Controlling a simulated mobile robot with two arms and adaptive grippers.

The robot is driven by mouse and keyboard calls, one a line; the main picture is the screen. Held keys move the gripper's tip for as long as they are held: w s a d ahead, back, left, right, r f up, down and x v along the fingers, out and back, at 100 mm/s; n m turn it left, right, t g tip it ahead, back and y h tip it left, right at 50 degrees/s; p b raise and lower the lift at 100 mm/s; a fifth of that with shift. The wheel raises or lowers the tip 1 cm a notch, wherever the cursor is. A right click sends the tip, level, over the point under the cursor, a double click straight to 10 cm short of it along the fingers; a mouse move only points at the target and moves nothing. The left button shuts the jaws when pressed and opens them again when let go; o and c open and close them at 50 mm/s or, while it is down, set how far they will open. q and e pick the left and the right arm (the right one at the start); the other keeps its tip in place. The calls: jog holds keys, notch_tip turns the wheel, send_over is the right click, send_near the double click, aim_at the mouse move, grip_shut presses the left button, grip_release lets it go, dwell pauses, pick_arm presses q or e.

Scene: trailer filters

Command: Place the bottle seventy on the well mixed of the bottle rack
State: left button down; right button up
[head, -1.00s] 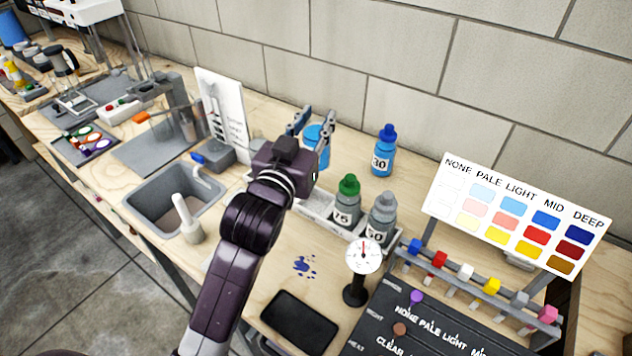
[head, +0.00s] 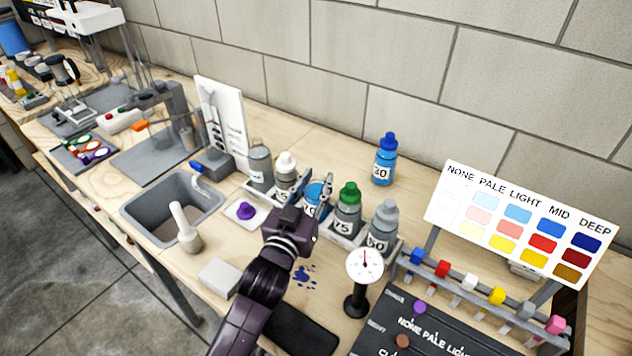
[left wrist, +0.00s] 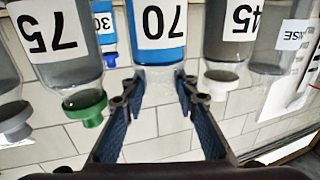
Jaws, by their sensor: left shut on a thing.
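The blue bottle marked 70 (head: 313,197) is in the row at the bottle rack (head: 340,240), between the white-capped bottle and the green-capped bottle. My left gripper (head: 318,190) is shut on it from the front, one finger on each side. In the left wrist view, which is upside down, the blue bottle (left wrist: 160,25) shows its 70 label between my fingers (left wrist: 157,90), which close near its pale top. Its base is hidden, so I cannot tell whether it rests in the rack. No right gripper shows.
Close beside are the white-capped bottle (head: 285,172), the green-capped bottle 75 (head: 348,212) and the grey-capped bottle (head: 383,228). The blue bottle 30 (head: 385,160) stands behind, near the wall. A dial gauge (head: 364,268) stands in front.

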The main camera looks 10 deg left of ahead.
pick_arm(q)
jog(key=shift+r, duration=0.1)
jog(key=c, duration=2)
grip_release()
jog(key=shift+f, duration=0.2)
jog(key=o, duration=0.5)
jog(key=shift+r, duration=0.2)
jog(key=s, duration=0.4)
jog(key=s+a+p, duration=0.1)
jog(key=s, duration=0.3)
jog(key=s+p, duration=0.1)
jog(key=s, duration=0.3)
jog(key=shift+a+f, duration=0.1)
jog(key=shift+a, duration=0.15)
jog(key=shift+p, duration=0.3)
